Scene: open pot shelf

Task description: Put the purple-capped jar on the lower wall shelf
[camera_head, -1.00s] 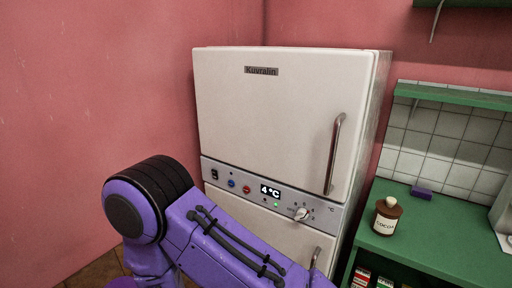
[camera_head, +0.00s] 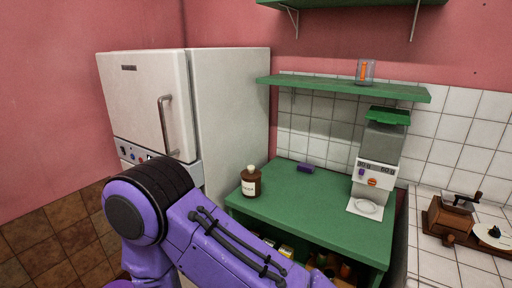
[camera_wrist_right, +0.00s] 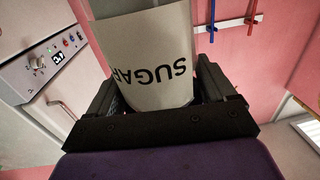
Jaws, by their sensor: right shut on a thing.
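In the right wrist view, my right gripper (camera_wrist_right: 160,90) is shut on a pale jar labelled SUGAR (camera_wrist_right: 148,50). Its lettering is upside down in that view, and its cap is out of frame, so I cannot see the cap's colour. The left part of the shelf is bare. Neither gripper shows in the head view; a purple arm of mine crosses the bottom.
An upper green shelf (camera_head: 350,3) hangs above. Below, the green counter (camera_head: 300,207) holds a brown cocoa jar (camera_head: 251,184), a small purple block (camera_head: 306,168) and a dispenser machine (camera_head: 377,165). A white fridge (camera_head: 230,110) stands left; a wooden grinder (camera_head: 450,216) sits right.

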